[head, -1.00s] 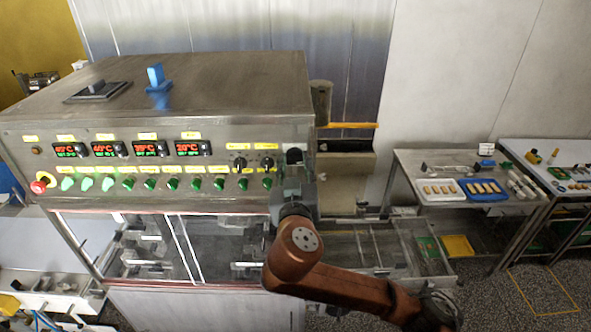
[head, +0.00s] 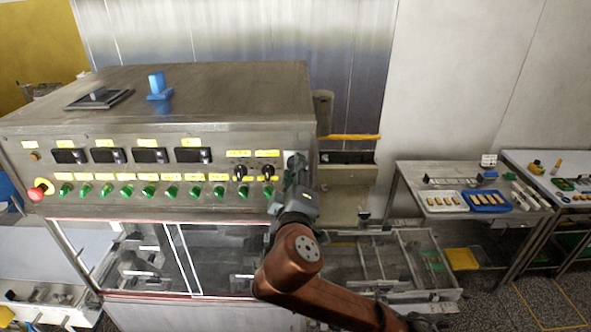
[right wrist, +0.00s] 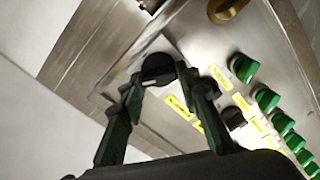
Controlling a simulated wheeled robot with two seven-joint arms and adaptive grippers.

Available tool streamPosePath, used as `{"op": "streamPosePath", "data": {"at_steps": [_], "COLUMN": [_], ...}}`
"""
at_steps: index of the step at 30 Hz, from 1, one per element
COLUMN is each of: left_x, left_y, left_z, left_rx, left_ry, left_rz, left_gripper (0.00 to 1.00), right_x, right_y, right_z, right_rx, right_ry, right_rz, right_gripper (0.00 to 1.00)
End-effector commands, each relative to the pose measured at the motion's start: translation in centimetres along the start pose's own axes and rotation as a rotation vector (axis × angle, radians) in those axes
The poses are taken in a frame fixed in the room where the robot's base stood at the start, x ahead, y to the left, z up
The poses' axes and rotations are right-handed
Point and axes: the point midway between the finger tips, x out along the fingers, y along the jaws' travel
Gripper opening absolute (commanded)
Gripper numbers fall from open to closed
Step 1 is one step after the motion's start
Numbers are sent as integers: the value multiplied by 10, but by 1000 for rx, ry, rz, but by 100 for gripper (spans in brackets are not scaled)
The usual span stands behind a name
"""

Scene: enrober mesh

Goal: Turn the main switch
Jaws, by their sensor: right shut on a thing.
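The main switch is a black rotary knob (right wrist: 158,66) at the right end of the upper row on the steel control panel (head: 120,190). The four temperature displays (head: 150,155) are dark. My left gripper is not in view.
A row of green knobs (head: 148,191) runs close below the switch. A red emergency button (head: 40,190) sits at the panel's left end. The machine's glass front (head: 145,257) is below. Side tables with trays (head: 487,201) stand to the right.

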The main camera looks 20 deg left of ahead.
Motion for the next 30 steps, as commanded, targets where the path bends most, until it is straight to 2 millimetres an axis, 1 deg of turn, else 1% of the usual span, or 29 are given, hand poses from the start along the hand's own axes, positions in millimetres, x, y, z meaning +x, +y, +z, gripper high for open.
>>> {"op": "streamPosePath", "data": {"at_steps": [6,15,21,30], "left_x": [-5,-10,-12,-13], "left_y": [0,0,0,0], "left_z": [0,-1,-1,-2], "left_rx": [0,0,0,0], "left_ry": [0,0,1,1], "left_rz": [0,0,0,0], "left_gripper": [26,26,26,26], "right_x": [0,0,0,0], "right_y": [-1,-2,-3,-4], "right_z": [0,0,1,1], "right_rx": [-201,-413,-495,-539], "right_ry": [0,1,0,1], "right_rz": [-1,-1,-2,-2], "right_gripper": [6,6,6,6]}}
